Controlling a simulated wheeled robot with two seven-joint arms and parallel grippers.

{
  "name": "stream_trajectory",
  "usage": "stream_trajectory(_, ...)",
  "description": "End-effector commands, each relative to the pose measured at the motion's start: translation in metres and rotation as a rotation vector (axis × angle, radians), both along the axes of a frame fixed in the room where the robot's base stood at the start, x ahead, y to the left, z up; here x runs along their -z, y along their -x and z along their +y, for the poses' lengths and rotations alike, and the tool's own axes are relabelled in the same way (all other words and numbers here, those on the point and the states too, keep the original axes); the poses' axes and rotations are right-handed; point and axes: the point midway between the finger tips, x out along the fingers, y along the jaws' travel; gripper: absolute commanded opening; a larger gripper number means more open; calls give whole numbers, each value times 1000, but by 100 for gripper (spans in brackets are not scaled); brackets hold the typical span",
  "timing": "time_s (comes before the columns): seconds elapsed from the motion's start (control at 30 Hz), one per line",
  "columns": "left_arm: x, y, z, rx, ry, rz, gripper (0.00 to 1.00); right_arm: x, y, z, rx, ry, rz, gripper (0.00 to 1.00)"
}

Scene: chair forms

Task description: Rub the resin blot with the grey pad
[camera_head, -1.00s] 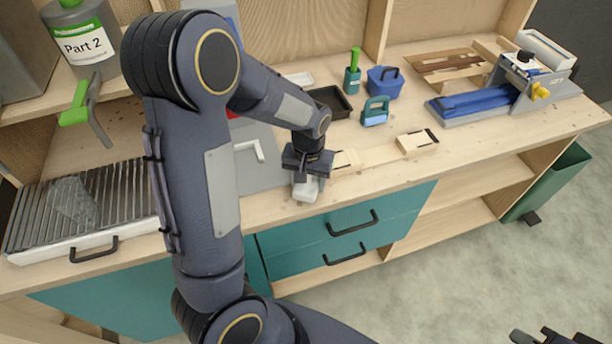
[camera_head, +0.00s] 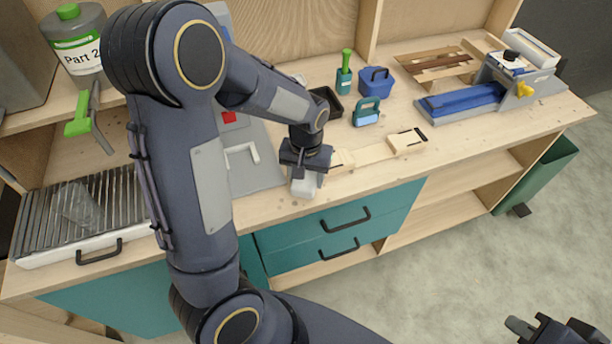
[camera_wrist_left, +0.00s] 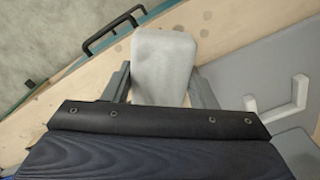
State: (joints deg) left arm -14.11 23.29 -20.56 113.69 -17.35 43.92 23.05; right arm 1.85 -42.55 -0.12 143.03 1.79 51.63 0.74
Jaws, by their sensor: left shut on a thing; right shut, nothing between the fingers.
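My left gripper (camera_head: 305,168) is shut on the grey pad (camera_head: 302,184), a pale rounded block, at the front edge of the workbench (camera_head: 262,203). In the left wrist view the pad (camera_wrist_left: 163,62) sits between the two fingers, with its far end past them over the pale wood. Several faint grey spots (camera_wrist_left: 122,46) show on the wood beside the pad; I cannot tell whether one is the resin blot. Whether the pad touches the wood is unclear. My right gripper (camera_head: 555,331) is shut and empty, partly cut off at the lower right, away from the bench.
A grey panel with a white handle (camera_head: 242,152) lies left of the pad. A wooden strip (camera_head: 365,155) lies to its right. A black tray (camera_head: 325,102), blue box (camera_head: 376,82) and blue clamp-like tool (camera_head: 367,112) stand behind. Teal drawers (camera_head: 320,235) are below.

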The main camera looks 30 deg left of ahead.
Motion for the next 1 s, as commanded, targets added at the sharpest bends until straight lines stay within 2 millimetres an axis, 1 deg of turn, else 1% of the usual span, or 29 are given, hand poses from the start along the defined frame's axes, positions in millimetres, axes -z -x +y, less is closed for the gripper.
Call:
stream_trajectory(0.03, -10, 0, 0, 0, 0, -1, 14, -9, 0, 0, 0, 0, 0, 0)
stream_trajectory(0.1, -15, 0, 0, 0, 1, -1, 14, -13, 0, 0, 0, 0, 0, 0)
stream_trajectory(0.47, -16, 0, 0, 0, 0, -1, 14, -13, 0, 0, 0, 0, 0, 0)
stream_trajectory(0.57, -21, 0, 0, 0, 1, -1, 14, -17, 0, 0, 0, 0, 0, 0)
stream_trajectory(0.8, -44, 0, 0, 0, 1, -1, 14, -36, 0, 0, 0, 0, 0, 0)
stream_trajectory(0.9, -47, 0, 0, 0, 0, 0, 14, -38, 0, 0, 0, 0, 0, 0)
stream_trajectory(1.0, -46, 0, 0, 0, 0, 0, 14, -37, 0, 0, 0, 0, 0, 0)
